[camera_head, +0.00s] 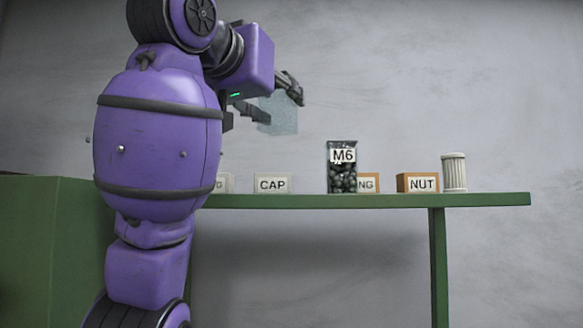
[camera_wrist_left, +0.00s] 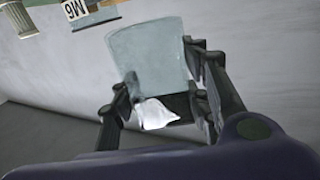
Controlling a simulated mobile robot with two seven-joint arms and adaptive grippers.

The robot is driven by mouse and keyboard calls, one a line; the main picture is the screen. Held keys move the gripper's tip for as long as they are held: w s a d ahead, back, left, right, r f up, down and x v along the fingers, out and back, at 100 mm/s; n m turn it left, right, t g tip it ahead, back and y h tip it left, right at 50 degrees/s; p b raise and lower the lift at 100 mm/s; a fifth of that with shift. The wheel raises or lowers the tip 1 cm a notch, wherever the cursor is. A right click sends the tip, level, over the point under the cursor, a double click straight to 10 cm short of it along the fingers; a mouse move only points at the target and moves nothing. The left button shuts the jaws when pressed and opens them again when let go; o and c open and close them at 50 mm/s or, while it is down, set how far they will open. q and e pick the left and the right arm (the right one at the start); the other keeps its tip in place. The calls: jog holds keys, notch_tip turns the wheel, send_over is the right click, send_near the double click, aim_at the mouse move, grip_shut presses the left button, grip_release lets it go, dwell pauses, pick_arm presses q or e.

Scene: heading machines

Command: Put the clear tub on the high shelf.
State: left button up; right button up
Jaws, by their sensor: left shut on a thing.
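The clear tub (camera_head: 280,116) is a pale, see-through container held in the air above the green high shelf (camera_head: 480,199). My left gripper (camera_head: 272,104) is shut on it. In the left wrist view the clear tub (camera_wrist_left: 148,52) sits between the two dark fingers of my left gripper (camera_wrist_left: 160,105), with a whitish patch near its lower end. My left arm hides the left part of the shelf in the head view. My right gripper is not in view.
On the shelf stand a CAP box (camera_head: 272,185), a dark-filled M6 container (camera_head: 342,172), a NUT box (camera_head: 417,183) and a white ribbed cylinder (camera_head: 454,173). Partly hidden boxes show too. Bare shelf lies between the CAP box and the M6 container. A green cabinet (camera_head: 40,250) stands left.

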pick_arm(q)
jog(key=shift+w+d+f, duration=0.15)
jog(key=shift+w+f, duration=1.05)
jog(key=shift+f, duration=0.45)
jog(key=shift+w+d+f, duration=0.15)
jog(key=shift+w+f, duration=1.05)
jog(key=shift+f, duration=0.4)
jog(key=shift+w+d+f, duration=0.15)
jog(key=shift+w+f, duration=1.05)
jog(key=shift+f, duration=0.45)
jog(key=shift+s, duration=0.1)
jog(key=o, duration=1.5)
jog(key=shift+f, duration=0.25)
